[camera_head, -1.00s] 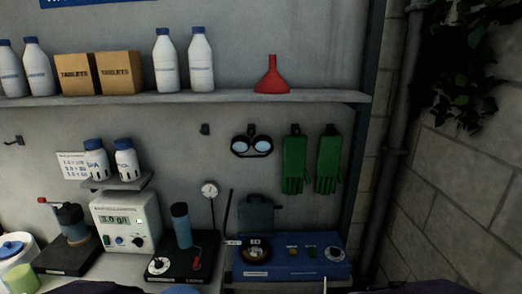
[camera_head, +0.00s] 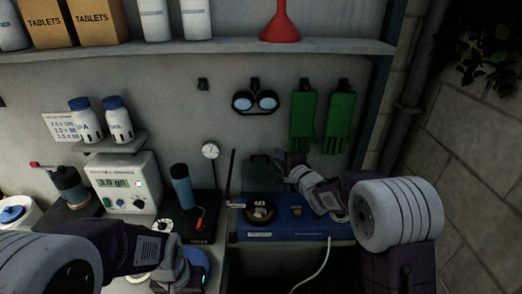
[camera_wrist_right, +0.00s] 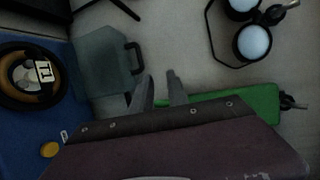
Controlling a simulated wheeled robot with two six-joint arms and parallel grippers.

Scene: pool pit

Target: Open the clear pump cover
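The clear pump cover (camera_head: 260,172) is a grey-green see-through panel standing upright at the back of the blue pump unit (camera_head: 290,230). In the right wrist view the cover (camera_wrist_right: 105,65) has a dark handle (camera_wrist_right: 135,58) on one edge. My right gripper (camera_head: 284,165) is beside the cover, on its right, near the handle. In the right wrist view its two fingers (camera_wrist_right: 160,90) are apart with nothing between them. Whether a finger touches the handle is unclear. My left gripper (camera_head: 178,268) is low in front of the bench; its fingers cannot be made out.
A black round part with a label (camera_head: 260,212) and a yellow button (camera_head: 296,211) are on the blue unit. Green gloves (camera_head: 304,120) and goggles (camera_head: 256,102) hang behind. A white hose (camera_head: 318,265) hangs in front.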

